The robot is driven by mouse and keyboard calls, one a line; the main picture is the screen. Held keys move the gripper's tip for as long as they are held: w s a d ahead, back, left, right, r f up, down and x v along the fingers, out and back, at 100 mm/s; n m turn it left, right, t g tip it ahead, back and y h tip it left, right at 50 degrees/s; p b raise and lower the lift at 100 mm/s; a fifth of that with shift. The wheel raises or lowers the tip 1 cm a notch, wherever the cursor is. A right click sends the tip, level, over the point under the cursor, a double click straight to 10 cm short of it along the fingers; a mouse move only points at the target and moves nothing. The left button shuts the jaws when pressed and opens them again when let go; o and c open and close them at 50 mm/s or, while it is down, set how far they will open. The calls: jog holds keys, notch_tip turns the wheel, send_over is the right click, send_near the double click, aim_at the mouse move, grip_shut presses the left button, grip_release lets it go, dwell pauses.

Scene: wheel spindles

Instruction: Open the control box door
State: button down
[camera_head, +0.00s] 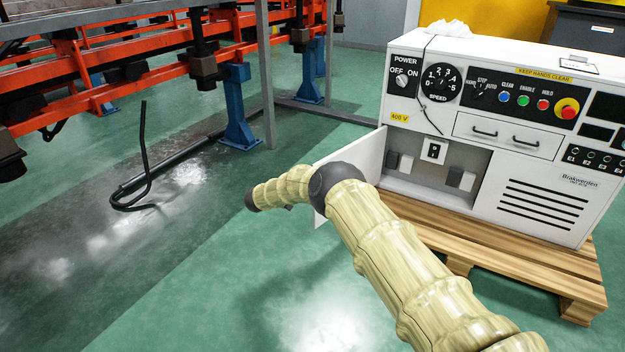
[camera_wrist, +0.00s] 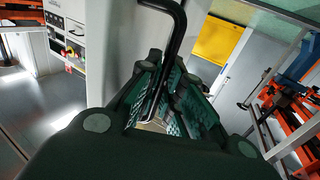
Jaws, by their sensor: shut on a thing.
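The white control box (camera_head: 545,175) stands at the right in the head view. Its door (camera_head: 365,153) is swung out to the left, standing well away from the front, and the compartment behind it (camera_head: 438,180) shows. My arm covers part of the door. In the wrist view the pale door panel (camera_wrist: 118,45) is close, with a black bar handle (camera_wrist: 178,35). My gripper (camera_wrist: 165,95) is shut on this handle, with the bar between its green-lined fingers. The head view does not clearly show the fingers.
The box rests on a wooden pallet (camera_head: 500,249). An orange rack (camera_head: 130,62) with blue legs (camera_head: 238,110) stands at the back left. A bent black bar (camera_head: 145,185) lies on the floor at left. The green floor (camera_head: 215,270) in front is clear.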

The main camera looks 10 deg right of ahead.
jog(key=c, duration=1.8)
grip_release()
jog(key=shift+d, duration=0.25)
jog(key=shift+c, duration=0.2)
jog(key=shift+a, duration=0.1)
jog(key=shift+a, duration=0.1)
jog(key=v, duration=1.1)
jog(key=shift+a, duration=0.4)
jog(key=shift+s+f, duration=0.1)
jog(key=shift+s, duration=0.05)
